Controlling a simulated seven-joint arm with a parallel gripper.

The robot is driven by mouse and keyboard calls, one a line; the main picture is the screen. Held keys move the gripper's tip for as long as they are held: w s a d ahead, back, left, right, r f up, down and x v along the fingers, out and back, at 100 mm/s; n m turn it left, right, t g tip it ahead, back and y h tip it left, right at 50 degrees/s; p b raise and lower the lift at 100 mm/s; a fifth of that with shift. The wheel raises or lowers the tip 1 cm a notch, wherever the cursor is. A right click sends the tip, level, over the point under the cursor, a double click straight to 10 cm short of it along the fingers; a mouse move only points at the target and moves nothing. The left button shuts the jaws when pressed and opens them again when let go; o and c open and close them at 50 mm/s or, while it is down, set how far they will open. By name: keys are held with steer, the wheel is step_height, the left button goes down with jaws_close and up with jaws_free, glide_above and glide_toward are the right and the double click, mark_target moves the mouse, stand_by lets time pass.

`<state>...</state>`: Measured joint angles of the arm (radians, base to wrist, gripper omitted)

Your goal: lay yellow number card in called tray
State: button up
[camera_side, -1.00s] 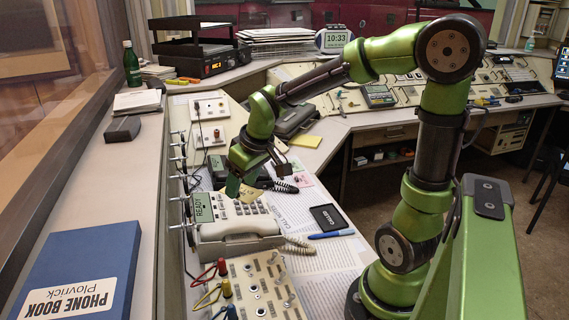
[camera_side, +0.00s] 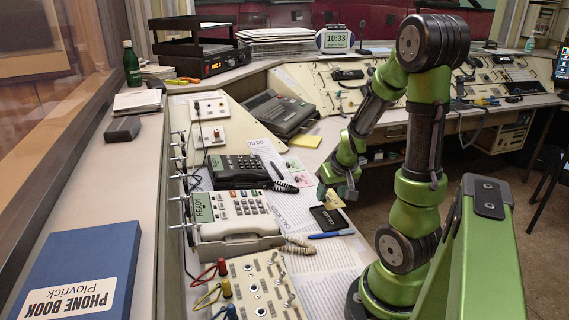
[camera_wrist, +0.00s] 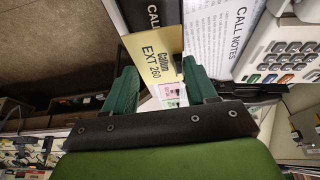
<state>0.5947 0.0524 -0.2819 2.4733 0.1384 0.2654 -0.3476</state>
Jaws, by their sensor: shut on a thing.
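My gripper (camera_side: 340,192) is shut on the yellow number card (camera_wrist: 152,55), which reads "EXT 260" under a name in the wrist view. The card shows as a small yellow patch below the fingers in the side view (camera_side: 334,201). In the wrist view my gripper's green fingers (camera_wrist: 160,88) stand on either side of the card. The called tray (camera_side: 328,218) is small and black and lies on the desk just in front of my gripper. In the wrist view its black surface with white letters (camera_wrist: 153,12) is partly cut off and partly behind the card. I cannot tell whether the card touches it.
A blue pen (camera_side: 330,234) lies just in front of the tray. A white phone (camera_side: 240,215) and a black phone (camera_side: 238,170) stand to the left, with coiled cords. Call notes sheets (camera_wrist: 222,35) cover the desk beside the tray. The desk edge is close on the right.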

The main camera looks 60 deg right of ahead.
mark_target(333, 202)
steer(key=shift+f, duration=2.2)
steer(key=shift+f, duration=0.15)
steer(key=shift+f, duration=0.45)
steer(key=o, duration=1.1)
steer(key=shift+c, duration=0.2)
